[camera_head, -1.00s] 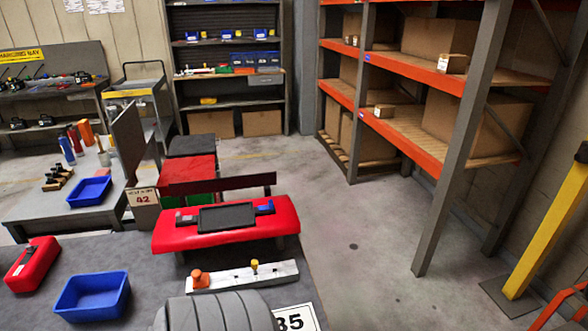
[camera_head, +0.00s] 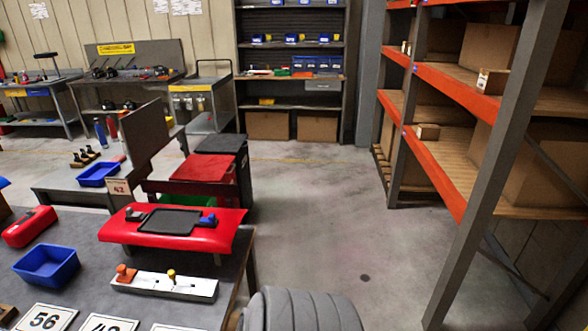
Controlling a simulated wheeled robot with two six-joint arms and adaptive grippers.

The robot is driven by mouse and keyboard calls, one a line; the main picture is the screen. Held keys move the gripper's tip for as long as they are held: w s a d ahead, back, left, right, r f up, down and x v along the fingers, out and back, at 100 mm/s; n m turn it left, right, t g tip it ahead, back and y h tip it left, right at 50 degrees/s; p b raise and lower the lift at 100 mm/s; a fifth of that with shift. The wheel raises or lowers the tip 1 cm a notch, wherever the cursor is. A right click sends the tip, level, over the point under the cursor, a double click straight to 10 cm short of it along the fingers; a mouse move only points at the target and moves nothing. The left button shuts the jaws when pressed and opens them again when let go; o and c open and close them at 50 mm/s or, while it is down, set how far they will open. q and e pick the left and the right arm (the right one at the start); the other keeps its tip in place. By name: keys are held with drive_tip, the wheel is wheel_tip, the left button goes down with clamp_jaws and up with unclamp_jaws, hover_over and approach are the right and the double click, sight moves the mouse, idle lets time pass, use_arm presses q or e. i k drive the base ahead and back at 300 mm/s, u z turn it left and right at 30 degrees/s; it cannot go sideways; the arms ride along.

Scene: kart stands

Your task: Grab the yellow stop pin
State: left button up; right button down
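The yellow stop pin (camera_head: 171,275) is a small yellow knob standing upright on a white bar (camera_head: 205,288) with holes. The bar lies on the grey bench at the lower left in the head view. An orange knob (camera_head: 125,273) stands at the bar's left end. Nothing touches the yellow pin. Neither my left nor my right gripper shows in the view. A grey ribbed rounded shape (camera_head: 300,311) shows at the bottom edge, right of the bench; I cannot tell what it is.
Behind the bar is a red stand (camera_head: 220,236) with a dark tray (camera_head: 171,221) on top. A blue bin (camera_head: 47,281) and a red box (camera_head: 29,228) are to the left. Number cards (camera_head: 44,318) lie in front. Open floor (camera_head: 330,230) extends right, up to the orange shelving (camera_head: 458,90).

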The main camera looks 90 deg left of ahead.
sight(171, 273)
drive_tip(key=u, duration=0.05)
drive_tip(key=i, duration=0.8)
drive_tip(key=u, duration=2.85)
drive_tip(key=i, duration=2.65)
drive_tip(key=u, duration=1.75)
drive_tip(key=i, duration=0.4)
drive_tip(key=u, duration=0.35)
